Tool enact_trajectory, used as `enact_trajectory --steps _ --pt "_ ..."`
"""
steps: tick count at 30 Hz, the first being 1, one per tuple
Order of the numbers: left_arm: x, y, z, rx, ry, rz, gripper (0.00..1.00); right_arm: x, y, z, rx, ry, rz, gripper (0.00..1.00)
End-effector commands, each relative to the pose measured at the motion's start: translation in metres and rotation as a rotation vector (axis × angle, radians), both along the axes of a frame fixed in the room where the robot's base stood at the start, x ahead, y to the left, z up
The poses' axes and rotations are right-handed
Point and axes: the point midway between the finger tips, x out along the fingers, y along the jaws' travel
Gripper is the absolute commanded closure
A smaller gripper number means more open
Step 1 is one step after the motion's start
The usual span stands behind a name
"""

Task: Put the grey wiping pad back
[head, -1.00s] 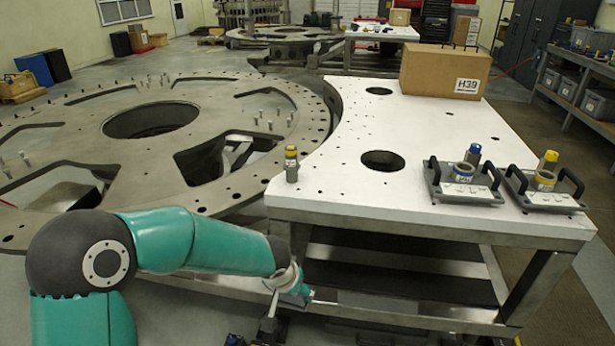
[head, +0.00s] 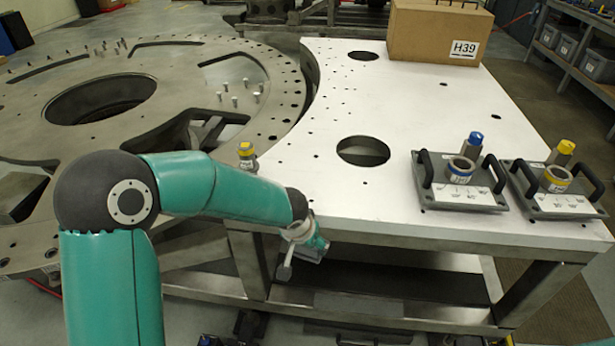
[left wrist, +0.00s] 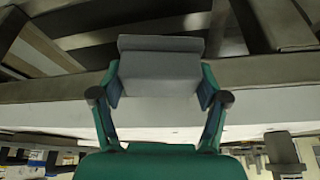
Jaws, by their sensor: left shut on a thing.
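My left gripper (head: 316,240) is at the near left edge of the white table (head: 420,110), low against the table's front rail. In the left wrist view its two fingers (left wrist: 158,88) are shut on the grey wiping pad (left wrist: 160,62), a grey block with a wider flat end. In the head view the pad is small and mostly hidden by the gripper and the table edge. My right gripper is in no view.
A yellow-capped post (head: 246,155) stands by the table's left corner, close to my left arm. Two grey handled trays (head: 455,205) (head: 590,209) sit at the right. A cardboard box (head: 425,35) stands at the back. The table's middle is clear apart from holes.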

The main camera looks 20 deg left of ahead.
Motion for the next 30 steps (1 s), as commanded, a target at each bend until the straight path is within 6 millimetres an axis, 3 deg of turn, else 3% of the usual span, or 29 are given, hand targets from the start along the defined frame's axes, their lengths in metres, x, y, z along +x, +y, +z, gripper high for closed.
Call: enact_trajectory --steps 16,20,23,25,30 --pt "0.003 -0.009 0.000 0.000 -0.001 -0.032 0.64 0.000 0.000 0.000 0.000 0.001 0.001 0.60" --pt "-0.010 0.008 -0.002 0.000 -0.001 -0.053 0.64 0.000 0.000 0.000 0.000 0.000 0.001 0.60" --pt "-0.008 0.031 0.017 -0.001 -0.010 -0.027 0.64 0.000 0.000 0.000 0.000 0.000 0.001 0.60" --pt "-0.004 0.047 0.042 -0.001 -0.016 0.006 0.64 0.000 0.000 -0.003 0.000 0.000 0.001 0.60" --pt "-0.003 0.078 0.131 -0.003 -0.022 0.098 0.64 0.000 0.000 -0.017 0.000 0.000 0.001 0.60"
